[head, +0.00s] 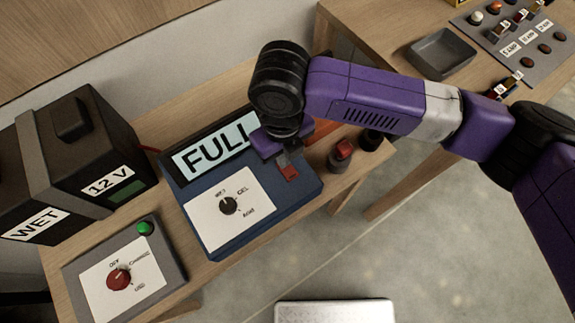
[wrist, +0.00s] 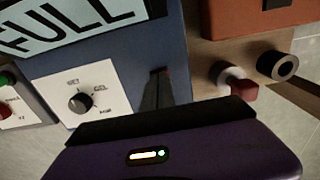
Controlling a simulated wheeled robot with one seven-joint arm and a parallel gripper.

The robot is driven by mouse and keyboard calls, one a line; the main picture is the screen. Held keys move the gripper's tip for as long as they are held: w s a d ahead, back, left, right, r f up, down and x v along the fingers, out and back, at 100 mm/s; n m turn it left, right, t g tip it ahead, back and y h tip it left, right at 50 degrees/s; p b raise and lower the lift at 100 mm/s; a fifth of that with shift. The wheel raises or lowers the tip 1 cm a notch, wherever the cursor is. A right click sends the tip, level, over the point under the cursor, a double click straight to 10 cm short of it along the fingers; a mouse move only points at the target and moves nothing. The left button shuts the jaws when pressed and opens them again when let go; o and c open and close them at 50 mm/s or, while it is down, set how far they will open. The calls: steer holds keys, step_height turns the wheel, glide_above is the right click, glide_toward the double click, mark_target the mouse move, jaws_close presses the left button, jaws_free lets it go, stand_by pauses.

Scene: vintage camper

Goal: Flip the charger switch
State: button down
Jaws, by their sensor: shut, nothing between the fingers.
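The blue charger (head: 258,224) stands on the wooden bench, with a lit display (head: 213,150) reading FULL and a black dial (head: 228,205) on a white plate. A small red switch (head: 289,172) is at the charger's right side, directly below my gripper. My gripper (head: 287,157) points down at it, shut and empty; whether it touches the switch I cannot tell. Which way the switch is set is unclear.
A battery (head: 75,150) marked WET and 12 V stands at left. A grey panel (head: 168,262) with a red knob and green lamp is in front of it. A red-topped connector (head: 341,153) and a black one (head: 370,138) are right of the charger. An orange box (wrist: 235,14) is behind.

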steer(key=shift+r+p, duration=2.55)
steer(key=shift+r, duration=0.95)
